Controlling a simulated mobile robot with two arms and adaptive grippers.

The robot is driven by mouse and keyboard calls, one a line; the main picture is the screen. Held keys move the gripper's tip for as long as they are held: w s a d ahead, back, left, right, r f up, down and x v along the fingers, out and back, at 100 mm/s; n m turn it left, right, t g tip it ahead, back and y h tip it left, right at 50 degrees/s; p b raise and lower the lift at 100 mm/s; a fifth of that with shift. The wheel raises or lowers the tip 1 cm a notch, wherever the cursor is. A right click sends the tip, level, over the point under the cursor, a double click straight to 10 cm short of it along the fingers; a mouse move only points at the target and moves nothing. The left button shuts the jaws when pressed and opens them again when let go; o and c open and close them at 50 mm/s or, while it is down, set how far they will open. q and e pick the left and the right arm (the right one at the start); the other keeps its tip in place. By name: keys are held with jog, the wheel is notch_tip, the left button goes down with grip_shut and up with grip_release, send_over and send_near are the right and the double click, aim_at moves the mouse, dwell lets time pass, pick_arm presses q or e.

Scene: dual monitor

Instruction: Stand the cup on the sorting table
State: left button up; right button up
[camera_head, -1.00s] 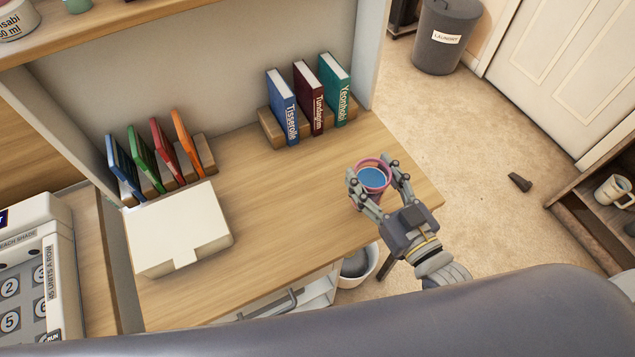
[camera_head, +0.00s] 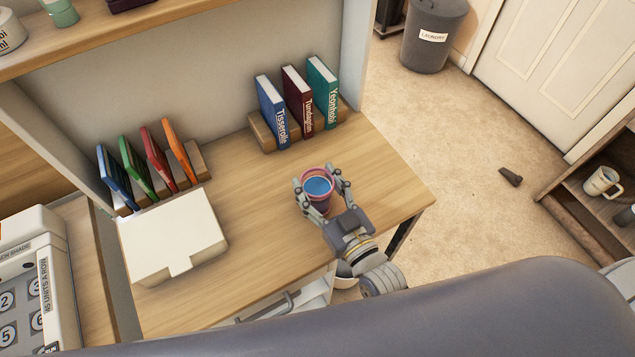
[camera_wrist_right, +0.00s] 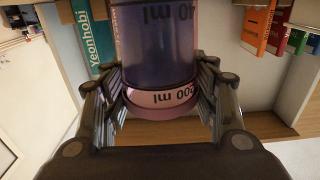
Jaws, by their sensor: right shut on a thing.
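The cup (camera_head: 318,187) is pink-rimmed with a blue inside, and my right gripper (camera_head: 317,179) is shut around its sides. In the head view it appears over the right half of the wooden table (camera_head: 262,215), with its open top facing up. I cannot tell whether its base touches the tabletop. In the right wrist view the cup (camera_wrist_right: 155,45) shows a purple wall and a pink band with upside-down lettering, between the two finger linkages. My left gripper is not in view.
Blue, maroon and teal books (camera_head: 301,103) stand at the table's back. Several thin coloured books (camera_head: 150,160) stand in a rack at left, behind a white box (camera_head: 172,238). A shelf (camera_head: 130,38) overhangs the back. The table's middle is clear. A laundry bin (camera_head: 433,38) stands beyond.

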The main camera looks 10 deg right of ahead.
jog(key=shift+f, duration=0.1)
jog(key=o, duration=1.3)
